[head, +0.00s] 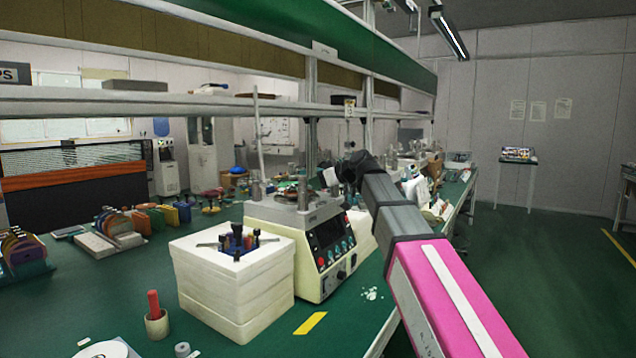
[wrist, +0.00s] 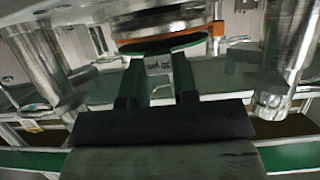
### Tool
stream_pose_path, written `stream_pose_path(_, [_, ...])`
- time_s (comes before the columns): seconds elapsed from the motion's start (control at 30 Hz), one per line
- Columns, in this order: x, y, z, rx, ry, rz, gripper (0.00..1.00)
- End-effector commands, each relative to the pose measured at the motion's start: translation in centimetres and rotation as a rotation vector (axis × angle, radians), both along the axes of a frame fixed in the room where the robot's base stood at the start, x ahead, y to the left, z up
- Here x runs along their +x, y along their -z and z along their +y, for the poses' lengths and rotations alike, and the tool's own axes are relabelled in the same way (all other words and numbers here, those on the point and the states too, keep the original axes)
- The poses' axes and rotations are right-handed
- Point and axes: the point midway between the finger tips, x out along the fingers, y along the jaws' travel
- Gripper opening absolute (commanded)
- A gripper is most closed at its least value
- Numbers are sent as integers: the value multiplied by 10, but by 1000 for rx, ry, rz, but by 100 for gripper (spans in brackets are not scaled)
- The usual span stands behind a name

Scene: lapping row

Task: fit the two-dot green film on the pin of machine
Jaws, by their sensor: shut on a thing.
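My gripper (wrist: 158,66) is shut on a thin sheet with a green edge, the green film (wrist: 165,45). A pale part with small print shows between the fingers; I cannot make out any dots. The film lies just under a round metal plate (wrist: 165,14) with an orange part; I cannot tell whether they touch. In the head view my gripper (head: 354,168) is dark and small, at the top of the cream machine (head: 312,240) with a control panel. The film is not distinguishable there, and I cannot make out the pin.
Metal posts stand close to my gripper on the left (wrist: 48,60) and right (wrist: 288,60). A white foam block (head: 235,285) with dark tools stands beside the machine. A red-handled item in a cup (head: 157,322), a yellow strip (head: 311,323) and colored racks are on the green bench.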

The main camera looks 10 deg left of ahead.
Motion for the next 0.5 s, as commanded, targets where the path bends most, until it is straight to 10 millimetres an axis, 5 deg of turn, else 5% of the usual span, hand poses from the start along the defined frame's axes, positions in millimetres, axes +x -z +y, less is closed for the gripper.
stream_pose_path(0.4, [0, 9, 0, 0, 0, 0, 4])
stream_pose_path(0.43, [0, 8, 0, 0, 0, 0, 36])
stream_pose_path(0.5, [0, 8, 0, 0, 0, 0, 56])
